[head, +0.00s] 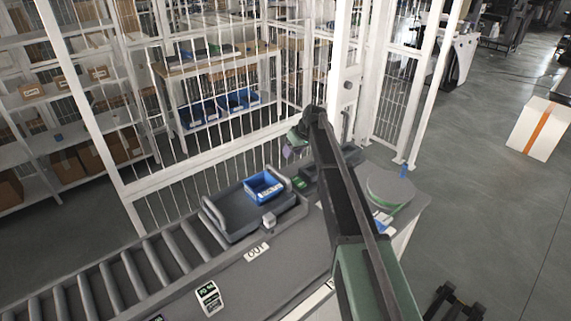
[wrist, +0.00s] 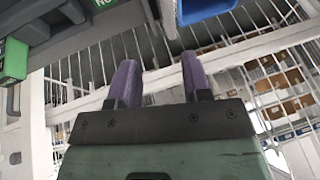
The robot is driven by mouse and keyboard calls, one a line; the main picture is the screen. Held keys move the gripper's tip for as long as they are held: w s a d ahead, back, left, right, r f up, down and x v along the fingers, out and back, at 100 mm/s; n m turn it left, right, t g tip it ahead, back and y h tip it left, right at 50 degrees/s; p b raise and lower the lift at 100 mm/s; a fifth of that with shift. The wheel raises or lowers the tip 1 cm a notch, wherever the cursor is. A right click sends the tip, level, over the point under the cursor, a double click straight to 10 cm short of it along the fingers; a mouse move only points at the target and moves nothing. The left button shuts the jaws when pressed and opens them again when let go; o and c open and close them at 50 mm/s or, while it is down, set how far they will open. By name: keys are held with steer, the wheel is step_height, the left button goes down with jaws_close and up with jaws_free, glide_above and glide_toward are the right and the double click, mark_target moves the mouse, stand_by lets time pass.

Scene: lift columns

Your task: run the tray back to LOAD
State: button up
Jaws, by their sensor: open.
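The grey tray (head: 228,222) with raised handles sits at the end of the roller track, beside the white OUT label (head: 257,252). A blue bin (head: 263,188) rests in it; a blue bin also shows at the top of the wrist view (wrist: 207,8). My gripper (head: 291,153) is above and to the right of the tray, apart from it. In the wrist view its two purple fingers (wrist: 160,80) stand apart with nothing between them. I cannot read any LOAD label; another label near my arm is partly hidden.
A roller track (head: 120,278) runs to the lower left. A white barred fence (head: 200,165) stands behind it, with shelves beyond. A small card (head: 209,298) is on the grey counter. A control box with a green part (head: 301,182) and a round grey disc (head: 391,187) are nearby.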

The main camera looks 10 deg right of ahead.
mark_target(279, 172)
steer(key=b+x, duration=0.3)
steer(key=s+b+x, duration=0.1)
steer(key=b+x, duration=0.2)
steer(key=x, duration=0.1)
steer(key=a+b+x, duration=0.1)
steer(key=b+x, duration=0.2)
steer(key=b, duration=0.1)
steer(key=shift+s+f, duration=0.1)
steer(key=shift+f, duration=0.25)
steer(key=shift+a+r, duration=0.1)
steer(key=shift+r, duration=0.05)
jaws_close()
